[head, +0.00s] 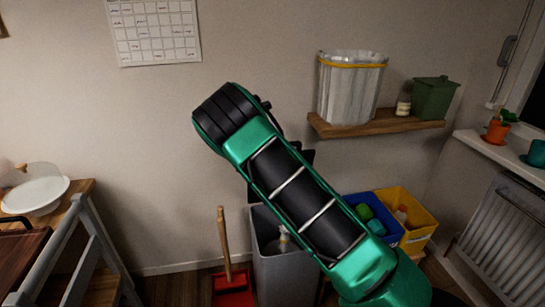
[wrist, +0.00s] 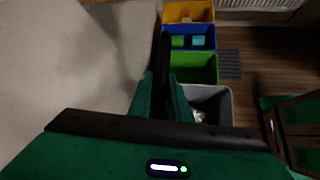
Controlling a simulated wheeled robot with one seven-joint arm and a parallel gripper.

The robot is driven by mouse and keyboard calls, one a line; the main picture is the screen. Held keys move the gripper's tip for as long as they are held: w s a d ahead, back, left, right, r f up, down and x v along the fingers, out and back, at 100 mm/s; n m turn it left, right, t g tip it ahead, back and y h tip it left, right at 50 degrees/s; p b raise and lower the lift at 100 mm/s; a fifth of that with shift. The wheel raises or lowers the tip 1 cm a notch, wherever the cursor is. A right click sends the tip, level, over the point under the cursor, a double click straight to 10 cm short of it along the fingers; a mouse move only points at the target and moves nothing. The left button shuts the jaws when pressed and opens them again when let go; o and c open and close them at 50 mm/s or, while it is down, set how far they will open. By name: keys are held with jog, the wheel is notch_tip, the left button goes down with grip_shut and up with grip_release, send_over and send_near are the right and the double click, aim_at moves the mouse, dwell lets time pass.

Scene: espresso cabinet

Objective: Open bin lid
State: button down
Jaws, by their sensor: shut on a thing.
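The grey bin (head: 287,268) stands on the floor against the wall, its top open, with something pale inside. It also shows in the wrist view (wrist: 221,107). Its black lid (wrist: 165,54) stands up nearly edge-on at the wall side of the opening. Dark parts of the lid (head: 308,154) show beside my arm in the head view. My gripper (wrist: 163,88) is shut on the lid, with one green finger on each side of it. In the head view my green arm hides the gripper and part of the bin.
Green (wrist: 196,68), blue (head: 375,214) and yellow (head: 410,212) bins stand in a row beyond the grey one. A red dustpan (head: 232,290) with a wooden handle is left of it. A wooden shelf (head: 375,124) juts from the wall above. A radiator (head: 505,240) is at right.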

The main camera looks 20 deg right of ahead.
jog(key=shift+w+d+r, duration=0.1)
jog(key=shift+w+d, duration=0.05)
jog(key=shift+w, duration=0.3)
jog(key=shift+w+d+r, duration=0.1)
jog(key=shift+w+d, duration=0.05)
jog(key=shift+w, duration=0.3)
jog(key=shift+a, duration=0.1)
jog(key=c, duration=1.6)
grip_release()
jog(key=shift+c, duration=0.2)
jog(key=shift+a, duration=0.1)
jog(key=shift+a, duration=0.1)
jog(key=shift+a+r, duration=0.2)
jog(key=shift+a, duration=0.05)
jog(key=w+v, duration=0.1)
jog(key=v, duration=0.8)
jog(key=shift+s+a+r, duration=0.3)
jog(key=shift+s+r, duration=0.05)
jog(key=shift+s, duration=0.1)
